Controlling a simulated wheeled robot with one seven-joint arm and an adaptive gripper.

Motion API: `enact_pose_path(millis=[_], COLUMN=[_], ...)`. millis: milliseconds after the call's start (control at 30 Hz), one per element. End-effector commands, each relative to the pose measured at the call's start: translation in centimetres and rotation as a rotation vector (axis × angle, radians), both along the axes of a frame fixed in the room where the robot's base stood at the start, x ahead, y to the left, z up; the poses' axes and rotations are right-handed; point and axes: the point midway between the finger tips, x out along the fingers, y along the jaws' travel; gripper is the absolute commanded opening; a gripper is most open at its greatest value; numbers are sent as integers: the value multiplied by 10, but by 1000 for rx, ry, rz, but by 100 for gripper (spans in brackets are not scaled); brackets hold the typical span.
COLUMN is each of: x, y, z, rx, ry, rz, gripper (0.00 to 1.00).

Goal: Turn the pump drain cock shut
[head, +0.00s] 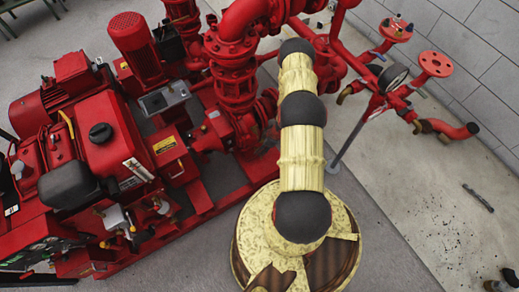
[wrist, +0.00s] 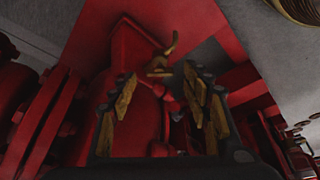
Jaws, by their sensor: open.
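A small brass cock (wrist: 160,67), which looks like the pump drain cock, shows in the wrist view at upper middle. Its thin lever (wrist: 172,48) points up and to the right. It sits against a red casting, the pump body (wrist: 135,48). My gripper (wrist: 160,80) is open in the wrist view, with one finger on each side of the cock's line in the picture. The fingers do not appear to touch the cock; the depth between them is hard to tell. In the head view my gripper is hidden, and I cannot make out the cock.
The red pumpset (head: 190,200) fills the left and centre of the head view. A red flange (wrist: 62,110) stands left of my gripper in the wrist view. A pipe stand with a gauge (head: 393,77) is at right. Open concrete floor (head: 420,200) lies right of my arm.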

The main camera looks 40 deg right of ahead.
Motion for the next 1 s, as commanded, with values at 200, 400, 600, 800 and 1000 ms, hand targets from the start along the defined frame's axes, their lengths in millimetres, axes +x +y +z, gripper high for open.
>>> enact_pose_path(millis=[200,400,600,800,1000], x=[5,6,6,6,6], y=[4,4,4,4,4], z=[-15,-16,-16,-16,-16], rx=[0,0,-1,-1,-1], ry=[0,0,1,1,1], rz=[1,0,0,0,0], gripper=[48,48,41,30,18])
